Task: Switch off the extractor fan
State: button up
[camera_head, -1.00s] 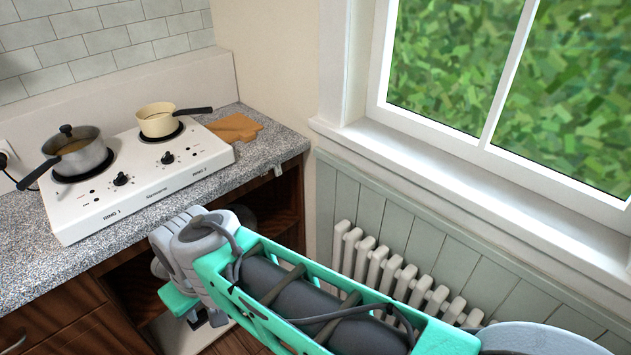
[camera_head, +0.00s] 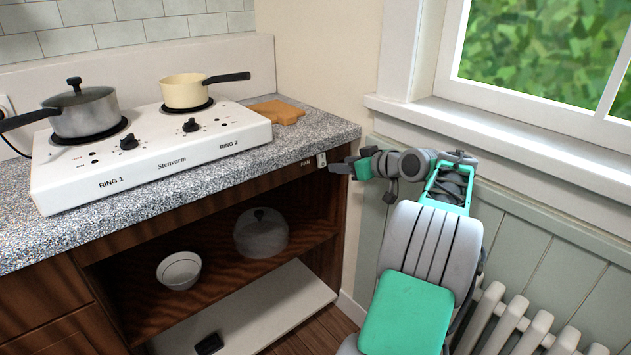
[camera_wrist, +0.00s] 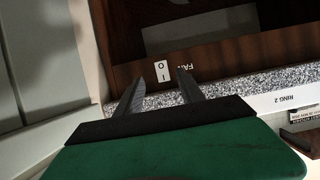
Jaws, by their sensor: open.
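A small white switch (camera_head: 321,160) sits on the dark wooden edge under the worktop's right end, beside the label "FAN" (camera_head: 305,165). In the wrist view the switch (camera_wrist: 161,71) shows the marks O and I and appears upside down beside the label. My gripper (camera_head: 336,168) is close to the switch, at its right in the head view. In the wrist view the gripper (camera_wrist: 160,77) is open and empty, with the switch seen between its two fingertips. I cannot tell whether a finger touches it or which way it is pressed. The extractor fan is not seen.
A white two-ring hob (camera_head: 165,165) bears a grey lidded pan (camera_head: 85,112) and a cream pan (camera_head: 183,92). A wooden board (camera_head: 277,112) lies right of it. Below are open shelves with a bowl (camera_head: 179,270). A radiator (camera_head: 515,330) stands under the window sill (camera_head: 500,130).

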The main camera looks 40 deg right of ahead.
aim_at(323, 163)
jog(key=x, duration=0.7)
jog(key=shift+w+a+r+b, duration=0.1)
jog(key=shift+w+a+b, duration=0.05)
jog(key=shift+w+b, duration=0.25)
jog(key=shift+s, duration=0.1)
grip_shut()
